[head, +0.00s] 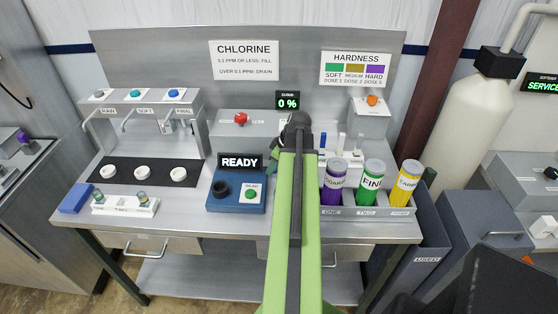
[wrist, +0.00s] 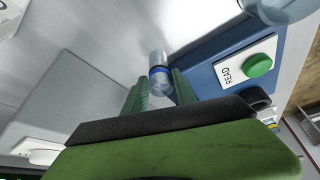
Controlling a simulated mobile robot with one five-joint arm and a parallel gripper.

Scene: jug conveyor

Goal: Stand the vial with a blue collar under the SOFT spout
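In the wrist view, a clear vial with a blue collar (wrist: 159,72) sits between the green fingers of my gripper (wrist: 161,84). The fingers close on its sides. The SOFT spout (head: 128,124) is the middle one of three on the grey spout stand at the left of the bench. A white round pad (head: 141,172) lies below it on a black mat, with nothing standing on it.
A blue reader (head: 236,194) showing READY stands left of my arm; its green button (wrist: 258,65) is close to the gripper. A white rack (head: 125,205) with two vials stands at the front left. Three labelled tubes, including a green one (head: 372,180), stand at right.

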